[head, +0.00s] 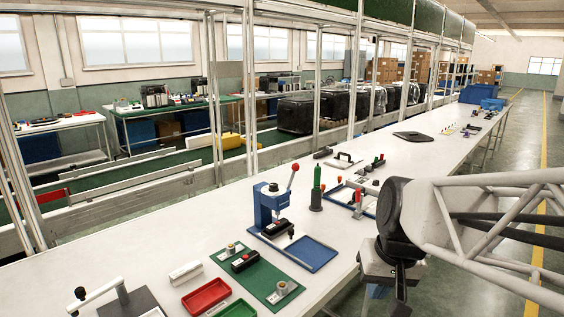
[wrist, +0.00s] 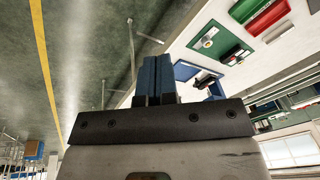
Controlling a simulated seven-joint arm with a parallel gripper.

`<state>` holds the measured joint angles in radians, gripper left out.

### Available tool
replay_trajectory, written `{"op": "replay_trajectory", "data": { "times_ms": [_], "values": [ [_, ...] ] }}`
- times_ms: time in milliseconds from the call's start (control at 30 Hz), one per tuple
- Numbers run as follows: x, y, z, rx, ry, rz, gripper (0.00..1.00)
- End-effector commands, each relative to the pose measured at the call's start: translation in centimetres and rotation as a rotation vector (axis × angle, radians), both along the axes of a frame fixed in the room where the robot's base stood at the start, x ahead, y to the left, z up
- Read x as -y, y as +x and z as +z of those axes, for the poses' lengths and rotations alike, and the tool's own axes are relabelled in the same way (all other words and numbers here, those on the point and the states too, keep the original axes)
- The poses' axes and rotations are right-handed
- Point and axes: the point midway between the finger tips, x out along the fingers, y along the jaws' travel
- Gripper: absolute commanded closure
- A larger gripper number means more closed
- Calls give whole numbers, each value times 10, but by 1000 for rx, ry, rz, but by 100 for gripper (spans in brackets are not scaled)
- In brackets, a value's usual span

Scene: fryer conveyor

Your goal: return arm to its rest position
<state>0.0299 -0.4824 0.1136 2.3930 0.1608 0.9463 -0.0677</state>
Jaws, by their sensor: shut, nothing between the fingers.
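My gripper (wrist: 154,78) shows in the wrist view with its two dark blue fingers together and nothing between them. In the head view my arm comes in from the right, and my gripper (head: 400,300) hangs pointing down beside the near edge of the long white table (head: 375,185). It is apart from everything on the table. Part of the gripper is cut off by the bottom of the head view.
A blue press with a red-knobbed lever (head: 268,205) stands on the table near a blue tray (head: 308,254). A green board (head: 262,277), a red tray (head: 205,297) and a green bottle-like tool (head: 317,190) are nearby. The floor aisle (head: 510,150) right of the table is open.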

Motion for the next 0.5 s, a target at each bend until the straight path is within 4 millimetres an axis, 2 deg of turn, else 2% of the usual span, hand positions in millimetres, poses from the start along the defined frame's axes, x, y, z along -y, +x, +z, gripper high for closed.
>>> {"op": "replay_trajectory", "data": {
  "times_ms": [33,200,333,500],
  "values": [
    [1,-13,0,9,-17,2,100],
    [8,-50,-6,30,-77,7,100],
    [12,-70,-10,43,-112,9,100],
    [15,-83,-14,52,-137,9,100]
  ]
}}
